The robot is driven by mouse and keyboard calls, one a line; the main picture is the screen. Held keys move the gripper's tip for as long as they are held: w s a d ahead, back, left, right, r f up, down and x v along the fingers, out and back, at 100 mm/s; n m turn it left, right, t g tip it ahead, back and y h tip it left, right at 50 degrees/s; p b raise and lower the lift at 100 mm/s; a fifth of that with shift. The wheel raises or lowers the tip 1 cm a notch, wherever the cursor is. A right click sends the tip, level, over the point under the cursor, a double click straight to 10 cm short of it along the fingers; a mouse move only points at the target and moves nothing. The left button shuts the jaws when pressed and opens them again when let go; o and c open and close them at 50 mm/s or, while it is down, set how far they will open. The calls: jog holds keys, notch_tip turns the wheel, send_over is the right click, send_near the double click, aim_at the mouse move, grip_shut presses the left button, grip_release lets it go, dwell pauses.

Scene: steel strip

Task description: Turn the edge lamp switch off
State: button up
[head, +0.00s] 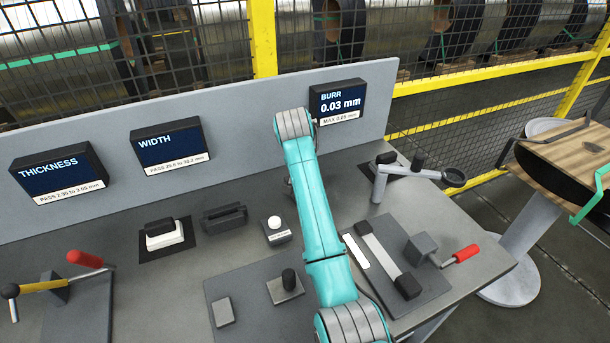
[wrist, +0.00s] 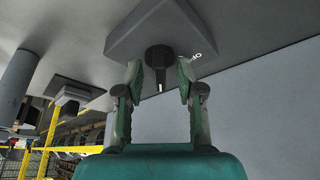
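The edge lamp switch shows in the wrist view as a dark round knob (wrist: 158,57) on a grey box-like base (wrist: 150,25). A pale pointer mark shows on the knob's near edge, and small white lettering, partly hidden, sits beside it. My gripper (wrist: 159,76) is open, with one finger on each side of the knob. The fingertips look close to the knob, but I cannot tell whether they touch it. In the head view my teal arm hides the switch and my gripper.
A stand with a ring-ended arm (head: 415,175) is right of my arm. A plate with a red-handled clamp (head: 460,255) is at front right. A white-topped button (head: 275,228) and a dark knob (head: 289,280) are left. The panel with displays (head: 230,150) stands behind.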

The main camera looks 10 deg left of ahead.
jog(key=shift+c, duration=0.2)
grip_shut()
jog(key=shift+n, duration=0.4)
jog(key=n, duration=0.1)
jog(key=n+y, duration=0.1)
jog(key=n, duration=0.1)
jog(key=shift+d, duration=0.25)
jog(key=n+y, duration=0.1)
jog(key=n, duration=0.1)
jog(key=n+y, duration=0.1)
jog(key=n, duration=0.1)
jog(key=shift+w+d+n+g, duration=0.1)
jog(key=shift+d+n+g, duration=0.05)
jog(key=shift+n+g, duration=0.15)
jog(key=n+g+y, duration=0.1)
jog(key=n, duration=0.3)
jog(key=shift+w+d, duration=0.1)
jog(key=shift+w, duration=0.1)
jog(key=shift+w+n+g+y, duration=0.15)
jog(key=shift+n+g, duration=0.25)
jog(key=shift+n, duration=0.5)
jog(key=shift+s+n+g+y, duration=0.15)
jog(key=shift+n+g, duration=0.25)
jog(key=shift+n, duration=0.5)
jog(key=shift+w, duration=0.1)
